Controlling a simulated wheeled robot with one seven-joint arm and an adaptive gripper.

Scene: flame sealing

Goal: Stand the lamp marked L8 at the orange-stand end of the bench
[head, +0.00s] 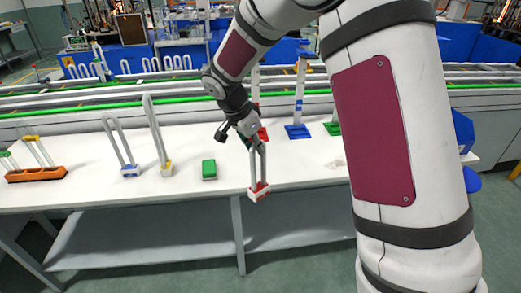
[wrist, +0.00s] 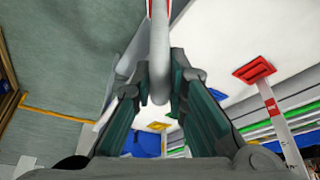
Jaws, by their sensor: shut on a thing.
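My gripper (head: 257,146) is shut on the upper part of a U-shaped glass lamp (head: 263,168) with a red and white base. The lamp hangs roughly upright, its base over the bench's front edge in the picture; I cannot tell whether it touches. In the wrist view the glass tube (wrist: 158,55) runs between the teal finger pads of my gripper (wrist: 160,88). No L8 mark is readable. The orange stand (head: 37,174) is at the far left end of the white bench (head: 90,190), with thin glass tubes in it.
Right of the orange stand are a blue-based lamp (head: 130,171), a yellow-based lamp (head: 166,169) and a green block (head: 209,170). Blue (head: 298,132) and green (head: 333,128) stands are at the back; a red stand (wrist: 254,71) shows in the wrist view. Bare bench lies between orange stand and blue-based lamp.

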